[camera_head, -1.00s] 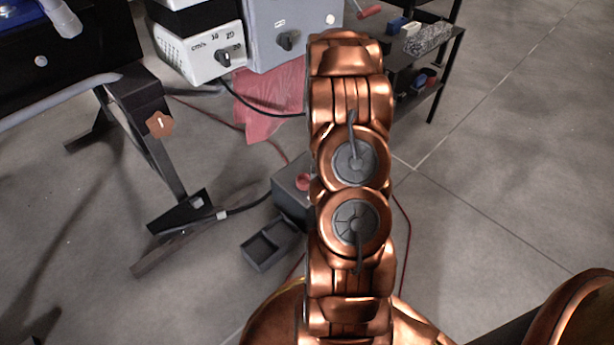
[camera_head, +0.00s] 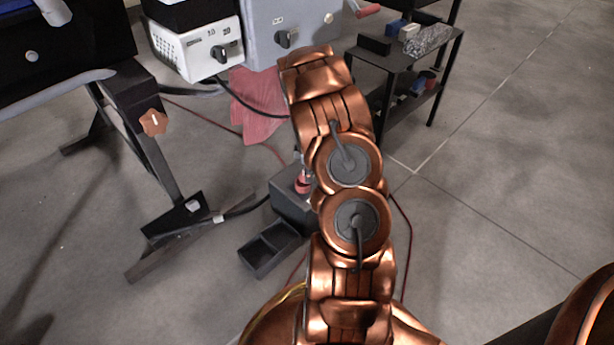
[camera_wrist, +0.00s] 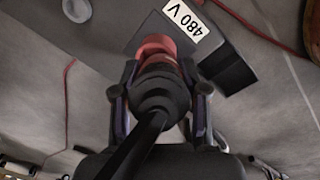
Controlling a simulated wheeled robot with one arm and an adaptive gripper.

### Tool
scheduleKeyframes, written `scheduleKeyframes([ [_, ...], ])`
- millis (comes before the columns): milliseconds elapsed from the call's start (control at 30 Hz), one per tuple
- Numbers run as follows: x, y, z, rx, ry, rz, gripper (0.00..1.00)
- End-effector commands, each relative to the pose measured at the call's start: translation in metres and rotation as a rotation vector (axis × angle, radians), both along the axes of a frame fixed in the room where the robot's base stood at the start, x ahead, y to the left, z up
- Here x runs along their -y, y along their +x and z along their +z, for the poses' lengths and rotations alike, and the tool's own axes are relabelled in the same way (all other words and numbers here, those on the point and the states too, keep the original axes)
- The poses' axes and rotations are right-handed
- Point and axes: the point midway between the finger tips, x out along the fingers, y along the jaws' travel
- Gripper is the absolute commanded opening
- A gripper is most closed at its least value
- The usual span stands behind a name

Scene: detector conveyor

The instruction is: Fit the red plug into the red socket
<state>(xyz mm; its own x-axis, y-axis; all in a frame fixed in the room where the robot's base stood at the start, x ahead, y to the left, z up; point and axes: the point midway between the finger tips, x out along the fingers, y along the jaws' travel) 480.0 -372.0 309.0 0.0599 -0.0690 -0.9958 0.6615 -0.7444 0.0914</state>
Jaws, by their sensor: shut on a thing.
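In the wrist view my gripper (camera_wrist: 160,88) is shut on the red plug (camera_wrist: 160,66), which has a black body and a cable running back toward the camera. The red socket (camera_wrist: 155,44) is directly in front of the plug, on a dark box (camera_wrist: 229,66) with a 480 V label. Plug and socket overlap in this view, so I cannot tell whether they are apart, touching or joined. In the head view the box (camera_head: 291,207) stands on the floor, with red (camera_head: 303,184) showing at its top beside my arm. My arm hides most of the gripper there.
A black stand (camera_head: 165,150) is at left, a red cloth (camera_head: 258,105) lies behind, and a black shelf table (camera_head: 398,62) with small items is at upper right. Floor at right is clear.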

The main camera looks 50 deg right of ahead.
Motion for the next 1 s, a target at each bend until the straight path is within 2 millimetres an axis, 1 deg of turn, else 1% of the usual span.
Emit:
scheduleKeyframes([
  [167, 0.005, 0.014, -0.004, 0.001, 0.001, 0.001, 0.00],
  [200, 0.004, 0.011, -0.016, -0.002, 0.002, 0.002, 0.00],
  [267, 0.003, 0.011, -0.027, -0.002, 0.004, 0.001, 0.00],
  [400, 0.003, 0.012, -0.032, 0.001, 0.002, 0.001, 0.00],
  [767, 0.003, 0.012, -0.034, 0.001, 0.001, 0.001, 0.00],
  [800, 0.004, 0.012, -0.034, 0.001, 0.000, 0.001, 0.48],
  [1000, 0.003, 0.012, -0.034, 0.001, 0.001, 0.001, 0.69],
])
